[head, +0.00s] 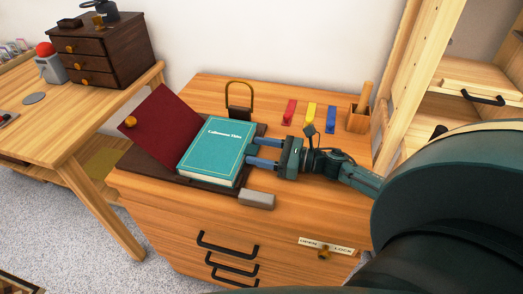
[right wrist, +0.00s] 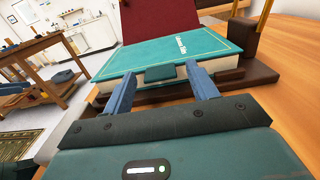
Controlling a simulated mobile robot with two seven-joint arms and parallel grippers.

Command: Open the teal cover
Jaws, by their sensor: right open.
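The teal cover (head: 215,142) is the top of a thick book with white lettering. It lies flat and shut over the pages. In the right wrist view the cover (right wrist: 165,57) has a darker teal tab (right wrist: 160,73) on its near edge. My right gripper (head: 248,150) is at the right edge of the book, with its fingers open and pointing at it. In the right wrist view the two blue fingers (right wrist: 160,80) stand apart, one on each side of the tab; I cannot tell whether they touch it. My left gripper is not in view.
The book lies on a dark brown base (head: 160,170). A dark red panel (head: 165,125) with a gold knob tilts up left of it. A grey block (head: 257,199) lies in front. Behind are a brass-coloured loop (head: 239,95), coloured tags (head: 310,115) and a wooden holder (head: 357,120).

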